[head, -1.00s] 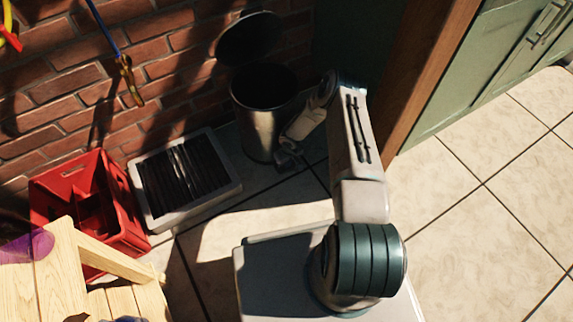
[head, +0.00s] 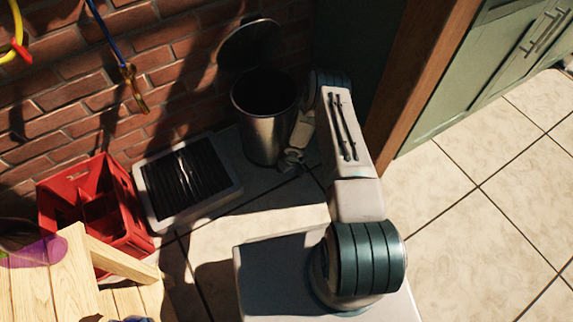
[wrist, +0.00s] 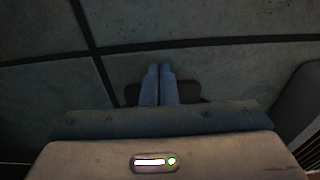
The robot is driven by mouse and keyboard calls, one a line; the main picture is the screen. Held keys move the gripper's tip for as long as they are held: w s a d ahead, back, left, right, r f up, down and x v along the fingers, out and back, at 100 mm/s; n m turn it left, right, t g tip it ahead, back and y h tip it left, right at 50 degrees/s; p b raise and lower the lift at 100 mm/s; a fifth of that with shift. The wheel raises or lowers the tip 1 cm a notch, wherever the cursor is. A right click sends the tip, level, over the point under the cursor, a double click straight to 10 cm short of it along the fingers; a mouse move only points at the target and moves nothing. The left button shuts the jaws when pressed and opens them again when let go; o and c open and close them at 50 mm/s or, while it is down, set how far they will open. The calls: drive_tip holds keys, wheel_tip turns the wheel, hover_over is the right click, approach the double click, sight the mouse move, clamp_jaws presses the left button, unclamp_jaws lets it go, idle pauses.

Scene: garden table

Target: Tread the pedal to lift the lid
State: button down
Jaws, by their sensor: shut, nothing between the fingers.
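A metal pedal bin (head: 266,138) stands on the floor by the brick wall. Its round dark lid (head: 249,46) is raised and tilted back towards the wall, so the dark inside shows. My gripper (head: 290,166) is low at the front of the bin, near the floor. In the wrist view my gripper (wrist: 160,70) is shut and empty, with its fingers together over a dark flat piece (wrist: 191,91) that looks like the pedal. The fingers cover part of it. I cannot tell whether they touch it.
A grey tray with black slats (head: 185,185) lies left of the bin. A red crate (head: 92,205) stands further left, behind a wooden table (head: 70,275). A wooden post (head: 425,80) and green cabinet (head: 478,80) are at the right. Tiled floor at the right is clear.

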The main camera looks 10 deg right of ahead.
wheel_tip(320, 180, up, 13)
drive_tip(key=s+p, duration=0.1)
drive_tip(key=p, duration=0.3)
drive_tip(key=shift+d, duration=0.2)
drive_tip(key=shift+s+f, duration=0.1)
drive_tip(key=shift+f, duration=0.05)
drive_tip(key=w+d+r+m+t+h+p, duration=0.2)
drive_tip(key=r+p, duration=1.2)
drive_tip(key=r, duration=3.2)
drive_tip(key=s+r+m+p, duration=0.1)
drive_tip(key=s+r+p, duration=0.4)
drive_tip(key=r, duration=0.7)
drive_tip(key=s+r+p, duration=0.4)
drive_tip(key=s+r, duration=0.3)
drive_tip(key=r, duration=0.4)
drive_tip(key=s+a+r+y+p, duration=0.1)
drive_tip(key=s+a+r+p, duration=0.2)
drive_tip(key=s+r+p, duration=0.4)
drive_tip(key=s+r, duration=0.7)
drive_tip(key=shift+m+y, duration=0.3)
drive_tip(key=shift+m, duration=0.1)
